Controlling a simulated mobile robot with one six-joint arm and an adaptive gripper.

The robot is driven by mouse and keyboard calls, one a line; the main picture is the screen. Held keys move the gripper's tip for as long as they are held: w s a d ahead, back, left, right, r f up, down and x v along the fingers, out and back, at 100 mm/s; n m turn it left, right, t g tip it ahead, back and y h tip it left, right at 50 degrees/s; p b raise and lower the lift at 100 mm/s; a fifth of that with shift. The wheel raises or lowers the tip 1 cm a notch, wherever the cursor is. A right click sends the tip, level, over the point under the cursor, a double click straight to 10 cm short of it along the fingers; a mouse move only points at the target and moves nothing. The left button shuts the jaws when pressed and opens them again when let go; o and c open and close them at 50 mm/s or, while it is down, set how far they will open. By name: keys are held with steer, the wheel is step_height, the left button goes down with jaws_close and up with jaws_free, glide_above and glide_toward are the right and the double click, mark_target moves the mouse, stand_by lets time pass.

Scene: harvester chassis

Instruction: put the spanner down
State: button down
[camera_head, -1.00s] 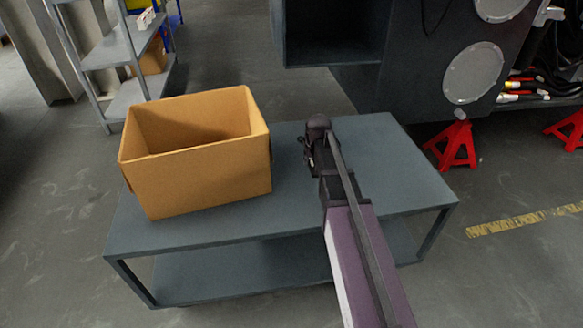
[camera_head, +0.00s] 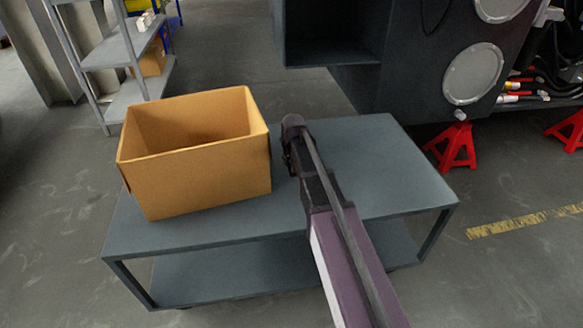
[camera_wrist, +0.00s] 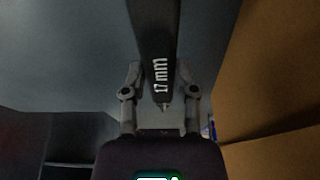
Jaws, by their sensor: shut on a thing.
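The spanner (camera_wrist: 158,40) is a dark bar marked "17 mm" in the wrist view, running from the top edge down between the fingers. My gripper (camera_wrist: 160,88) is shut on it. In the head view my gripper (camera_head: 289,158) is over the grey table (camera_head: 375,165), close to the right side of the open cardboard box (camera_head: 205,180). The spanner cannot be made out in the head view, where my arm hides much of the gripper. The box wall also shows at the right of the wrist view (camera_wrist: 270,70).
The table top is clear to the right of my arm. A dark machine chassis (camera_head: 420,60) stands behind the table, with red jack stands (camera_head: 455,147) at its right. A metal shelf (camera_head: 115,50) stands at the back left.

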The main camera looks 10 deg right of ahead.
steer(key=shift+f+b, duration=1.5)
steer(key=shift+f, duration=0.15)
steer(key=shift+c, duration=2)
jaws_free()
steer(key=shift+r, duration=0.15)
steer(key=p+v, duration=1.1)
steer(key=shift+s+r, duration=0.1)
steer(key=shift+r, duration=0.3)
steer(key=shift+p, duration=0.3)
